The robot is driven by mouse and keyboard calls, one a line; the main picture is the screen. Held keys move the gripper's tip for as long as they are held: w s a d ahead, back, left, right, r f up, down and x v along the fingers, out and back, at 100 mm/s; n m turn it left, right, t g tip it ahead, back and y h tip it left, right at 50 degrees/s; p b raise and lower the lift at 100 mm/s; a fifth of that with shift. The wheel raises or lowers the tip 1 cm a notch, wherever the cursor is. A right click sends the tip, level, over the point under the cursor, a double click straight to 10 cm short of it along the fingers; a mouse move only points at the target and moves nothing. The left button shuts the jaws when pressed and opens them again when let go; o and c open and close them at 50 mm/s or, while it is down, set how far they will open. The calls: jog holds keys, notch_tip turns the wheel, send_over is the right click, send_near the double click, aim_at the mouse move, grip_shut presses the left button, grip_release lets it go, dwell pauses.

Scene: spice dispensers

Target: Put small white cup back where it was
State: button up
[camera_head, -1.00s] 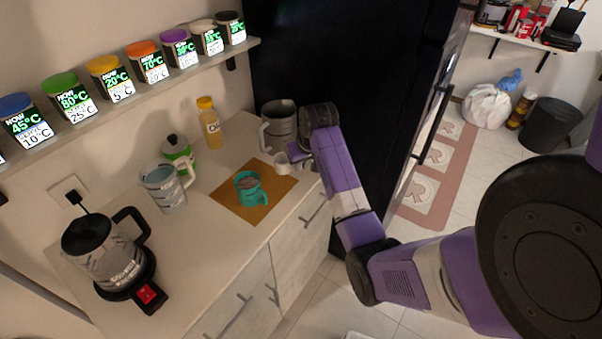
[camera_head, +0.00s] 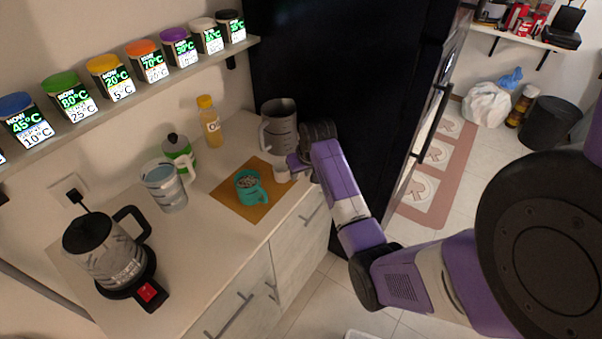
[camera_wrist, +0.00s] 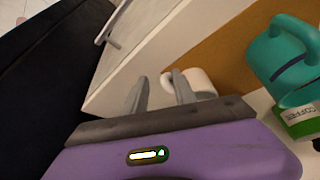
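The small white cup (camera_head: 281,173) stands at the right corner of the brown mat (camera_head: 227,200), near the counter's front edge. In the wrist view the white cup (camera_wrist: 203,82) is just beyond my gripper's right finger, which covers part of its left side. My gripper (camera_head: 294,164) is close beside the cup on its right. In the wrist view my gripper (camera_wrist: 161,80) shows its two fingers apart, with a gap between the tips. Whether the right finger touches the cup is unclear.
A teal mug (camera_head: 250,188) stands on the mat. A large grey mug (camera_head: 278,128) is behind the cup. A juice bottle (camera_head: 209,123), a green-labelled container (camera_head: 180,155), a pale mug (camera_head: 164,186) and a kettle (camera_head: 105,250) stand further left. The black fridge (camera_head: 340,70) is on the right.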

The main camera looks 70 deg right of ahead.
jog(key=v, duration=1.2)
jog(key=w+a+f+n+t, duration=0.2)
jog(key=w+a+f, duration=0.1)
jog(key=a+f, duration=0.8)
jog(key=s+a+n+t, duration=0.2)
jog(key=s+a+t, duration=0.15)
jog(key=a, duration=1.05)
jog(key=s+a+r+n+t+y, duration=0.3)
jog(key=s+a+r+t, duration=0.3)
jog(key=s+a+r, duration=0.9)
jog(key=shift+s+a+r+n+b, duration=0.15)
jog(key=shift+s+r+n+b, duration=0.25)
jog(key=shift+s+r+n, duration=0.45)
jog(key=shift+f, duration=0.1)
